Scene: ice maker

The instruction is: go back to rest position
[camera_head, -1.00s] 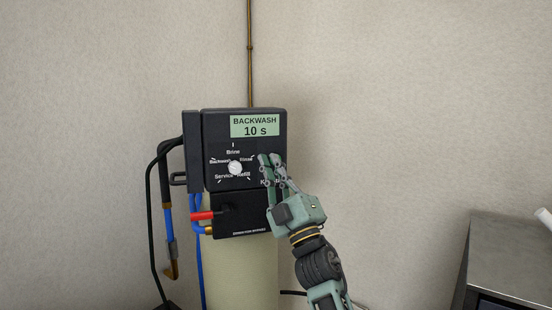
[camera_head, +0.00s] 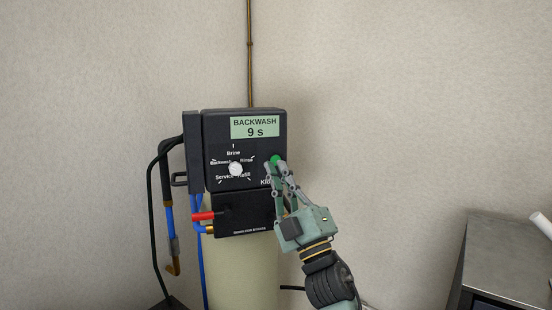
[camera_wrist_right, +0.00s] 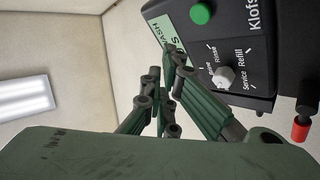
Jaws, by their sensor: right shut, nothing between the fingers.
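A black control unit (camera_head: 215,127) stands on a pale tank. Its green display (camera_head: 255,126) reads BACKWASH 9 s. A white dial (camera_head: 235,169) sits among printed labels, and a round green button (camera_head: 276,159) shows at the right of the front. The button also shows in the right wrist view (camera_wrist_right: 201,14). My right gripper (camera_head: 277,168) is shut and empty, in front of the unit's right side just below the button. In the right wrist view the button stands clear of the fingers. My left gripper is not in view.
A red-handled valve (camera_head: 203,216) and blue and black hoses are on the unit's left. A dark metal cabinet (camera_head: 512,258) stands at the right edge with a white cylinder (camera_head: 541,224) above it. Open space lies between the unit and cabinet.

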